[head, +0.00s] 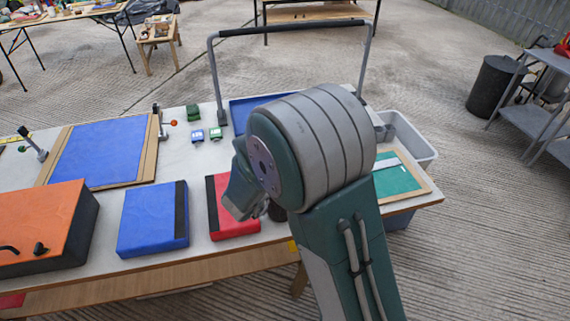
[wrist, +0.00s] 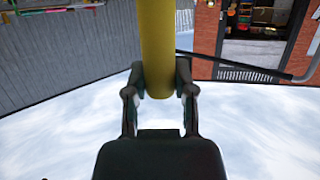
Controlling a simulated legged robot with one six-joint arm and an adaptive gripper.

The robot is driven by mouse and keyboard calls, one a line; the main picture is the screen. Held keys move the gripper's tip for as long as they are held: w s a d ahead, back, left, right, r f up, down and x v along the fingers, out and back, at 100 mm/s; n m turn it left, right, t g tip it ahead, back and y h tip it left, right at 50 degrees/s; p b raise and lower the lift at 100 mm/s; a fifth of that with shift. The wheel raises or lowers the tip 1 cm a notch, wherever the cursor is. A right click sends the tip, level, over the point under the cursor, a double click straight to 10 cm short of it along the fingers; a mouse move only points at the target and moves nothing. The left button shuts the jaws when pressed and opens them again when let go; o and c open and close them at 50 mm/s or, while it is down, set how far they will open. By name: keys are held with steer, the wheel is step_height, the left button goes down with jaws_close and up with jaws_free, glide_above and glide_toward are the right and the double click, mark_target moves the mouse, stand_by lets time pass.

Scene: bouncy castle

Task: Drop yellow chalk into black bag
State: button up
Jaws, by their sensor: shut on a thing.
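In the wrist view my gripper (wrist: 159,94) is shut on the yellow chalk (wrist: 158,45). The chalk is a thick yellow stick held between the two dark fingers and runs up out of the top of the picture. In the head view my arm's large grey and green joint covers the middle of the table, and the fingers and the chalk are hidden. I cannot make out a black bag for certain in either view. A small dark shape (head: 277,212) shows beside my arm near the red case, mostly covered.
The table (head: 180,150) holds a blue case (head: 152,219), a red case (head: 232,207), an orange box (head: 45,225) and a blue board (head: 100,150). A metal frame handle (head: 290,28) rises at the back. A grey bin (head: 405,135) stands at the right edge.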

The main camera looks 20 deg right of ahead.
steer(key=o, duration=1)
steer(key=v, duration=1.2)
steer(key=shift+w, duration=0.1)
